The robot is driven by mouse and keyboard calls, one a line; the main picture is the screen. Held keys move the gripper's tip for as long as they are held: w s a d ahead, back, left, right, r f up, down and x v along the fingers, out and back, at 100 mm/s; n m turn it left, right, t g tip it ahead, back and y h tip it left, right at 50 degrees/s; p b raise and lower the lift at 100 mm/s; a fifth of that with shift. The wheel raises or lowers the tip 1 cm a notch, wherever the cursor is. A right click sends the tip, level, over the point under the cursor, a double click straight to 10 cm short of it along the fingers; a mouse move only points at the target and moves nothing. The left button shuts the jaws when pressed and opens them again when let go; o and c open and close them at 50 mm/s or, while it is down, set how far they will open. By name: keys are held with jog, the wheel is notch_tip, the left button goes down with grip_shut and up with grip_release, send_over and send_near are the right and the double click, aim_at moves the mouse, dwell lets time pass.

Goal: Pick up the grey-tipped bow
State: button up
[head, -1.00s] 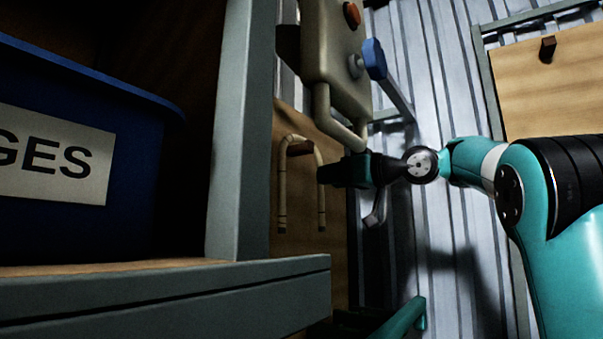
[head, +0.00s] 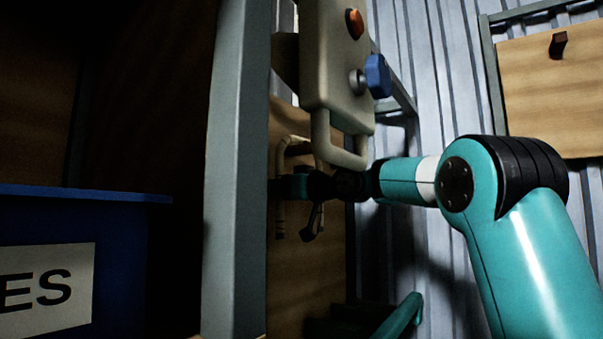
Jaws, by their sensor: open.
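A pale bow (head: 279,222), shaped like an upside-down U, hangs against a wooden board behind a grey post. Thin dark bands show near its lower tip, but the tip colour is too dim to tell. My gripper (head: 283,188) reaches in from the right at the height of the bow's legs. It overlaps the bow in the picture and hides part of it, including much of the right leg. The jaws are open. I cannot tell whether they touch the bow or have a leg between them.
A grey post (head: 232,180) stands close on the left. A blue labelled bin (head: 120,260) sits further left.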

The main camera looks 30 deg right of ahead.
grip_shut()
